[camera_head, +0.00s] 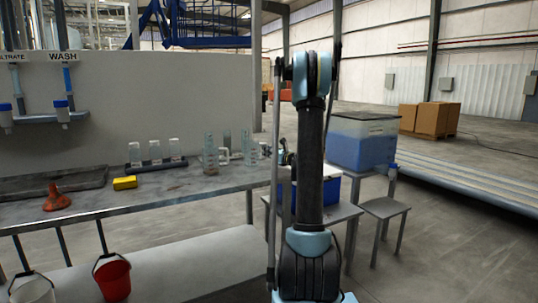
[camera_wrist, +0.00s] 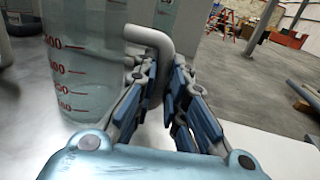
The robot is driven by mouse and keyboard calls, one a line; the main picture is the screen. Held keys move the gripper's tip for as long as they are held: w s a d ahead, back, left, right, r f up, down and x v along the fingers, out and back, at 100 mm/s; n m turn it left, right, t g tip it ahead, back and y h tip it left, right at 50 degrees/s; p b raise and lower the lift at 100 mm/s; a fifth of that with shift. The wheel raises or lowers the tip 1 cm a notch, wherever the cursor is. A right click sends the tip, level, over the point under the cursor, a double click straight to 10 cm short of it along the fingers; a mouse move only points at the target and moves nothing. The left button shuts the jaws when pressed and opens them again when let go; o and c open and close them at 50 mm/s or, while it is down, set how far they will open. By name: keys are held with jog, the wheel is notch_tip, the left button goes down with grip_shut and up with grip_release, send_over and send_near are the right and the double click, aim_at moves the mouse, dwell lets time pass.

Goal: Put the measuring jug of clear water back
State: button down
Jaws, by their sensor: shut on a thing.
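The measuring jug (camera_wrist: 95,75) is clear, with red graduation marks, and fills the left of the wrist view. Its grey handle (camera_wrist: 150,38) curves down between the fingers of my gripper (camera_wrist: 158,78). My gripper is shut on the handle, and the jug's body is just left of the fingers. In the head view, clear vessels (camera_head: 209,152) stand near the bench's right end, and my arm hides part of that area.
The grey bench (camera_head: 185,188) holds three upturned glasses on a rack (camera_head: 152,163), a yellow sponge (camera_head: 124,183), an orange funnel (camera_head: 56,199) and a dark tray (camera_head: 30,187). A blue-filled tank (camera_head: 362,148) stands right of my arm. The bench front is mostly bare.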

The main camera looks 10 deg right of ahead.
jog(key=c, duration=1.6)
grip_release()
jog(key=shift+c, duration=0.2)
